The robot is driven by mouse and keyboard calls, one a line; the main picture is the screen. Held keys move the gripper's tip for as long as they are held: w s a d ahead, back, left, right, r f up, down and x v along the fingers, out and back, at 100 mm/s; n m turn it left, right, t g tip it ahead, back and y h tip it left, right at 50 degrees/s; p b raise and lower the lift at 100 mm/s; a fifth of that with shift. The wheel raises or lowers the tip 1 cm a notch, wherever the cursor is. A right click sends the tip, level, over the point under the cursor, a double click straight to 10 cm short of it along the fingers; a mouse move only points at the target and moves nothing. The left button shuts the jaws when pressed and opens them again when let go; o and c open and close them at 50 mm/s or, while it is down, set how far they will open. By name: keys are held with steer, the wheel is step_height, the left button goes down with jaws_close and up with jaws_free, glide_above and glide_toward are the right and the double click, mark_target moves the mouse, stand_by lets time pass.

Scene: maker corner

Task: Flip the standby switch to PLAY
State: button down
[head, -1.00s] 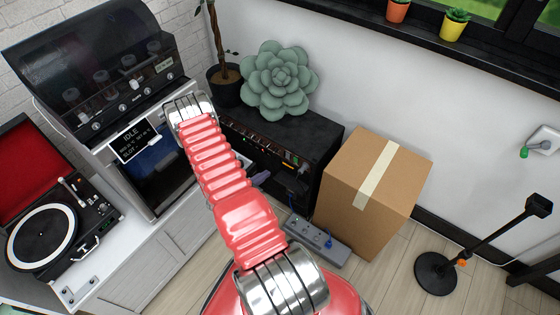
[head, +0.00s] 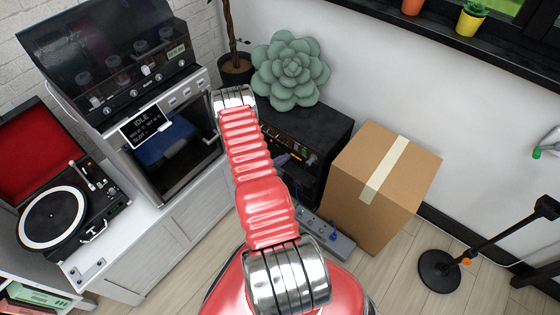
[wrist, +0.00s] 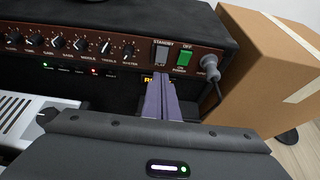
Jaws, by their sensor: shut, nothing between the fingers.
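The black amplifier (head: 322,129) stands against the wall, its brown control panel partly hidden by my arm in the head view. In the wrist view, the grey standby switch (wrist: 162,52) is on the panel (wrist: 118,48), under the word STANDBY. The lettering at its lower end is partly covered by my fingers. My gripper (wrist: 163,76) has purple fingers, shut together and empty, pointing at the panel just below the standby switch. I cannot tell whether they touch it. The fingers also show in the head view (head: 283,160).
Right of the standby switch are a green power switch (wrist: 184,58) and a plugged-in cable (wrist: 209,66). Several knobs line the panel to the left. A cardboard box (head: 378,190) stands close on the right. A succulent (head: 290,68) sits on top of the amplifier.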

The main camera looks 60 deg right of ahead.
mark_target(296, 149)
steer(key=shift+s+d+f, duration=0.1)
steer(key=shift+d+f, duration=0.05)
steer(key=shift+d, duration=0.6)
steer(key=shift+s+d+f, duration=0.1)
steer(key=shift+s+d, duration=0.05)
steer(key=shift+d, duration=0.65)
steer(key=shift+s+d+f, duration=0.1)
steer(key=shift+d+f, duration=0.05)
steer(key=shift+d, duration=0.6)
steer(key=shift+s+d, duration=0.1)
steer(key=shift+s, duration=0.05)
steer(key=shift+r, duration=0.15)
